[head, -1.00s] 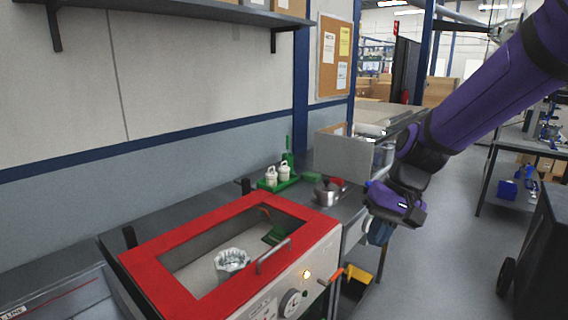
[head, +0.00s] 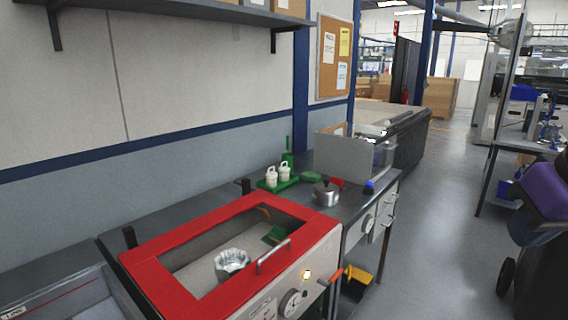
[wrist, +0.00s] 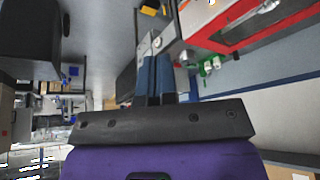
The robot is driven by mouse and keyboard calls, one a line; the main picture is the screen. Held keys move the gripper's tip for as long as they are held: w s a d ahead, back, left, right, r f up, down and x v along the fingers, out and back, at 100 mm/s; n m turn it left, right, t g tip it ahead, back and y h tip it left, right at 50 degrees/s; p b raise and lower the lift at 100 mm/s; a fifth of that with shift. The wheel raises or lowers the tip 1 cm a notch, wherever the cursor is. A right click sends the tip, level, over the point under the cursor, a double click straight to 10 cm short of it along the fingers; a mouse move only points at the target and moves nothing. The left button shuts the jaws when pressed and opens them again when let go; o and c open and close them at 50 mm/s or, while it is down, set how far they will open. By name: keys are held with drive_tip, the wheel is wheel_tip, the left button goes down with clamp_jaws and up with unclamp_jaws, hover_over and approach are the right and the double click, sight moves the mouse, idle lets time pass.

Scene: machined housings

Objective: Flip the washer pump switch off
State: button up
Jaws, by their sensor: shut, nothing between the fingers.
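The washer (head: 160,262) has a red-framed lid with a window; a metal part (head: 232,262) shows inside. Its front panel carries a lit amber lamp (head: 307,274), a round dial (head: 291,304) and an orange-handled lever (head: 331,277) at its right end. I cannot tell for sure which of these is the pump switch; the lever's exact position is too small to read. My gripper (wrist: 157,62) is shut and empty in the wrist view, apart from the washer. In the head view only a purple part of my arm shows at the right edge.
A yellow bin (head: 358,273) sits below. A shelf (head: 170,8) hangs above.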

drive_tip(key=o, duration=0.8)
drive_tip(key=shift+s+d, duration=0.15)
drive_tip(key=shift+s, duration=0.05)
drive_tip(key=w+a+f+m+g+y, duration=0.5)
drive_tip(key=w+a+f+g+y, duration=0.15)
drive_tip(key=a+f, duration=0.55)
drive_tip(key=w+a+f+m+g+y, duration=0.5)
drive_tip(key=w+a+f+g+y, duration=0.15)
drive_tip(key=a+f, duration=0.45)
drive_tip(key=s+a+f+m+t+y, duration=0.1)
drive_tip(key=a+f+m+t+y, duration=0.3)
drive_tip(key=f+m, duration=0.85)
drive_tip(key=s+a+f+m+t+y, duration=0.1)
drive_tip(key=a+f+m+t, duration=0.4)
drive_tip(key=f, duration=1.4)
drive_tip(key=shift+m+t, duration=0.3)
drive_tip(key=shift+m, duration=0.35)
drive_tip(key=a, duration=0.3)
drive_tip(key=w+a, duration=0.1)
drive_tip(key=a, duration=0.6)
drive_tip(key=shift+w+r, duration=0.1)
drive_tip(key=shift+w, duration=0.2)
clamp_jaws()
